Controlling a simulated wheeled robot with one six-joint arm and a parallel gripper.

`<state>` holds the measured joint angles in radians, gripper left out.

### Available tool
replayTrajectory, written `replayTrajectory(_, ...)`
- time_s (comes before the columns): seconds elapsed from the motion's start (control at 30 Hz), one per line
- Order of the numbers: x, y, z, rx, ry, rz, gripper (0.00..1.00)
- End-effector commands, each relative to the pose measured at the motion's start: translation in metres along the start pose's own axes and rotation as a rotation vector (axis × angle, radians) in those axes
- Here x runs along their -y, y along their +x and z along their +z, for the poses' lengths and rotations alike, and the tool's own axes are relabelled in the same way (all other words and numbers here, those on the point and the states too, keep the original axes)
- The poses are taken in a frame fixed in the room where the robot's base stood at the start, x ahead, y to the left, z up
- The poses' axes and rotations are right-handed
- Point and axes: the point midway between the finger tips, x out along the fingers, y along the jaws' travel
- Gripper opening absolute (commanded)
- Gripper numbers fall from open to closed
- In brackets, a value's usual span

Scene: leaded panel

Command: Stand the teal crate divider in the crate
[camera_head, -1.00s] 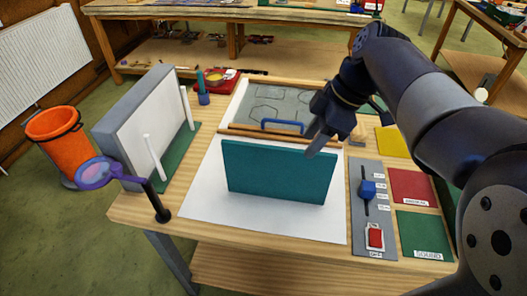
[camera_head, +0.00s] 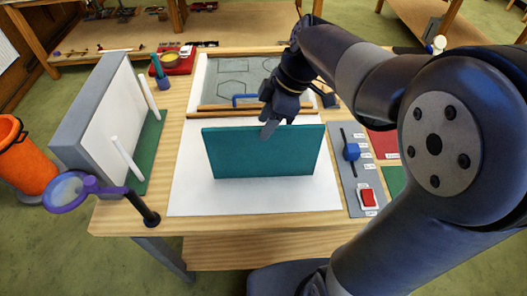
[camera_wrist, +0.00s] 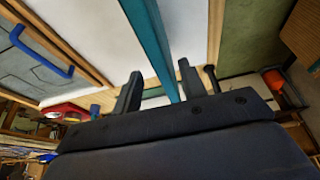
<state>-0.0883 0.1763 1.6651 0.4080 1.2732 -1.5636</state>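The teal divider (camera_head: 263,156) is a flat panel standing upright on its long edge on a white sheet (camera_head: 300,192) on the wooden bench. My gripper (camera_head: 269,131) is at the divider's top edge, right of its middle. In the wrist view, the divider's edge (camera_wrist: 155,40) runs between the two fingers of my gripper (camera_wrist: 158,88). Gaps show beside the divider, so the fingers are open and straddle it without gripping. I cannot make out a crate in these views.
A purple-rimmed magnifier (camera_head: 70,190) juts out at the front left corner. A drawing board with a blue handle (camera_head: 245,99) lies behind the divider. A grey switch panel (camera_head: 345,185) is on the right.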

Motion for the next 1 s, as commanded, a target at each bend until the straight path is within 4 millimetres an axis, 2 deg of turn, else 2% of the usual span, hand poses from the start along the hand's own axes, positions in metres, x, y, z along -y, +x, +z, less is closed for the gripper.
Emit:
replayTrajectory(0.23,0.004,0.034,0.001,0.000,0.000,-0.005,0.40)
replayTrajectory(0.53,0.004,0.040,0.002,0.000,0.000,-0.001,0.40)
replayTrajectory(1.0,0.004,0.040,0.002,0.000,0.000,-0.001,0.02)
